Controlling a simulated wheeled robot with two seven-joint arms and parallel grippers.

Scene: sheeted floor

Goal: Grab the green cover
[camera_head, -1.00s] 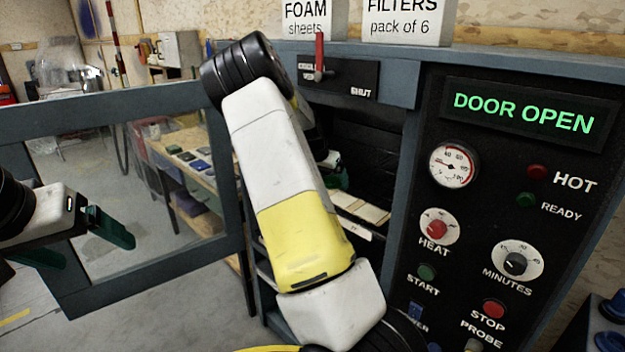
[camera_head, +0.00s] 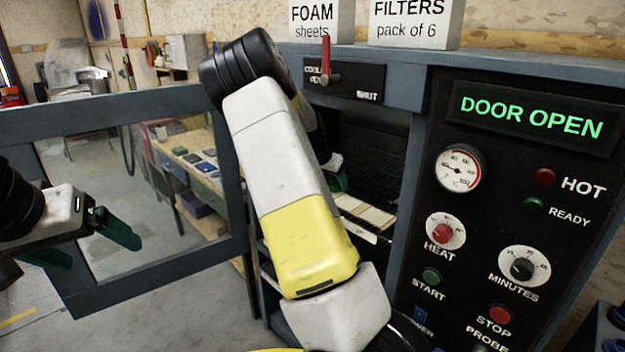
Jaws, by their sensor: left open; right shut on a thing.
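I cannot make out a green cover for certain in the head view. My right gripper (camera_head: 340,181) is inside the open oven, mostly hidden behind my own white and yellow arm; only a bit of its white body and a green finger shows. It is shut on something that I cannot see. It is close to pale flat pieces (camera_head: 365,213) on a shelf in the oven. My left gripper (camera_head: 88,243) has dark green fingers, open and empty, in front of the oven door's glass at the left.
The oven door (camera_head: 150,284) stands open to the left. The control panel (camera_head: 520,195) reads DOOR OPEN. A red lever (camera_head: 325,62) sits above the opening. Boxes of foam sheets (camera_head: 315,20) and filters (camera_head: 415,25) stand on top. A workbench (camera_head: 172,153) with small flat items is behind the glass.

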